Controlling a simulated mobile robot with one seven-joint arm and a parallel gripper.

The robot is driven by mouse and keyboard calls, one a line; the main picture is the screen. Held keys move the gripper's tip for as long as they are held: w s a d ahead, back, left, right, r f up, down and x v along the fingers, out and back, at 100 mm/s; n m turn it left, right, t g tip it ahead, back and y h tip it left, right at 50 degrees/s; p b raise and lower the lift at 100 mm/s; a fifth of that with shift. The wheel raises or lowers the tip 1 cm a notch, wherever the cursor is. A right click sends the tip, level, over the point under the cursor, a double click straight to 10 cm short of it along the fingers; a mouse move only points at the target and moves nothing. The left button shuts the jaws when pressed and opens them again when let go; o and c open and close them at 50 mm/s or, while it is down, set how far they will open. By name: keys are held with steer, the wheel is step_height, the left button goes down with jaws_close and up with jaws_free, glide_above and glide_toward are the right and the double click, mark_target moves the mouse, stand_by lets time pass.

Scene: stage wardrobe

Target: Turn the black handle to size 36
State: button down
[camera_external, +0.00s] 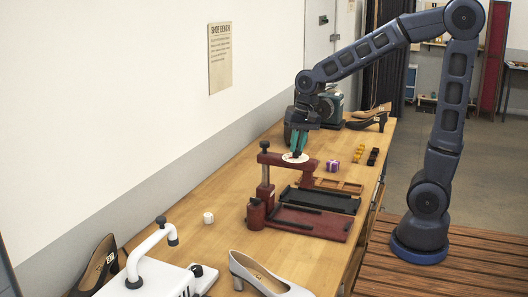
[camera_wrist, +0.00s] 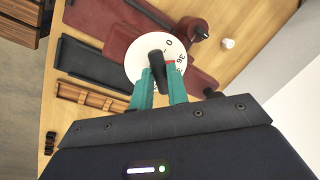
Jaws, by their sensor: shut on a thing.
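The black handle (camera_wrist: 156,47) stands over a white round dial (camera_wrist: 141,60) with black marks; a "0" and a "36" can be read on it in the wrist view. The dial (camera_external: 295,158) sits on top of the dark red press (camera_external: 277,160) in the external view. My gripper (camera_wrist: 160,76) has its teal fingers on either side of the handle and is shut on it. In the external view my gripper (camera_external: 298,153) reaches down onto the dial from above. The handle is hidden there by the fingers. Which mark the handle points to I cannot tell.
A grey shoe (camera_external: 262,276) and a white clamp device (camera_external: 150,270) stand at the near end of the bench (camera_external: 225,228). A small white cylinder (camera_external: 208,217) lies left of the press.

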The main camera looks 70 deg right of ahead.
stand_by(0.4)
steer(key=c, duration=1.4)
jaws_free()
steer(key=shift+o, duration=0.2)
steer(key=shift+r, duration=0.1)
step_height(320, 180, up, 10)
steer(key=s+d, duration=0.1)
steer(key=shift+s+d+r, duration=0.2)
steer(key=shift+s+d, duration=0.05)
steer(key=shift+s, duration=0.1)
steer(key=s+f+n+t+h, duration=0.1)
steer(key=s+f+n+t, duration=0.2)
steer(key=s+n, duration=0.5)
steer(key=s, duration=1)
steer(key=shift+s+a+f+n+h, duration=0.25)
steer(key=shift+s+a+n+h, duration=0.05)
steer(key=shift+s+a+n, duration=0.1)
